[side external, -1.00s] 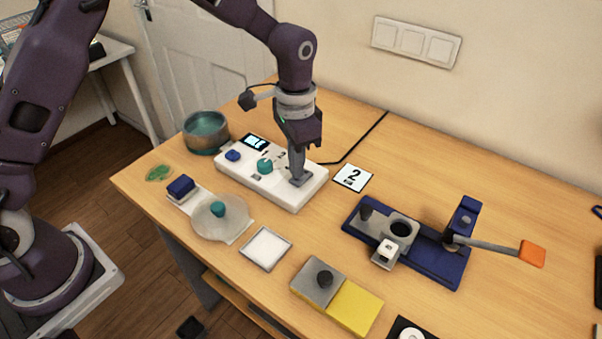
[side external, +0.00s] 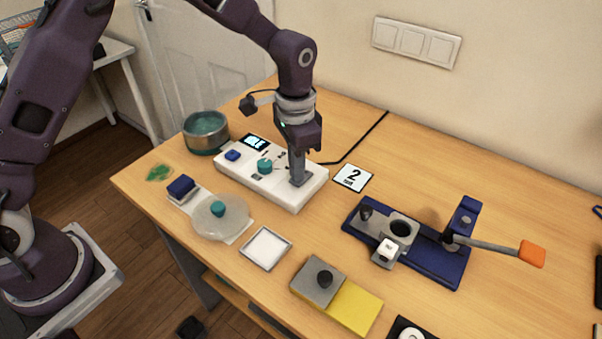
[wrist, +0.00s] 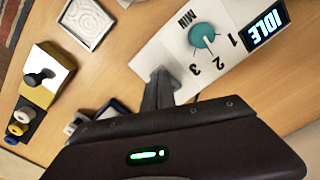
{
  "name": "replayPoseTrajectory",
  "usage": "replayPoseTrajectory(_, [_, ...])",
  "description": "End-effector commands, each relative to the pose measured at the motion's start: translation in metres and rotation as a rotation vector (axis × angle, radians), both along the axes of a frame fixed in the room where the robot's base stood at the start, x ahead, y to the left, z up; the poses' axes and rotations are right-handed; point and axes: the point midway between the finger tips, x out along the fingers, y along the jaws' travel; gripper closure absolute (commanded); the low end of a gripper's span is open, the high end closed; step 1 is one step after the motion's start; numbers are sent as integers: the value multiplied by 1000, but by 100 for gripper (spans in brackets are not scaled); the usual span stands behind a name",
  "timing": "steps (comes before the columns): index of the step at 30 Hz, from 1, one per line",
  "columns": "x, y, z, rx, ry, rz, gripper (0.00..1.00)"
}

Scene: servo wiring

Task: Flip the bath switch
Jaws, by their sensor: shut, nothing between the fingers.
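A white control box (side external: 282,192) stands on the table, with a small lit screen (side external: 256,142), a blue button (side external: 232,155) and a teal knob (side external: 265,166). In the wrist view the screen (wrist: 265,22) reads IDLE, and the teal knob (wrist: 203,36) has 1, 2, 3 and MIN around it. My gripper (side external: 297,181) is shut and empty, pointing down at the right end of the box. Its fingers (wrist: 158,80) also show in the wrist view, over the box's end. The fingers hide the bath switch, and I cannot tell its position or whether they touch it.
A round metal pot (side external: 205,133) with teal contents stands behind the box's left end. A blue fixture (side external: 435,262) with an orange-ended lever, a white tray (side external: 266,248) and a yellow block (side external: 355,307) stand in front and right.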

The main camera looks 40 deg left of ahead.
Motion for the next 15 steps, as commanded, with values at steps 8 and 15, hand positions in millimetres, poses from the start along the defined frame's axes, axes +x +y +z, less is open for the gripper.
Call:
replayPoseTrajectory(8, [0, 0, -4, 1, 1, 0, 100])
replayPoseTrajectory(15, [0, 0, -8, -1, -1, 0, 100])
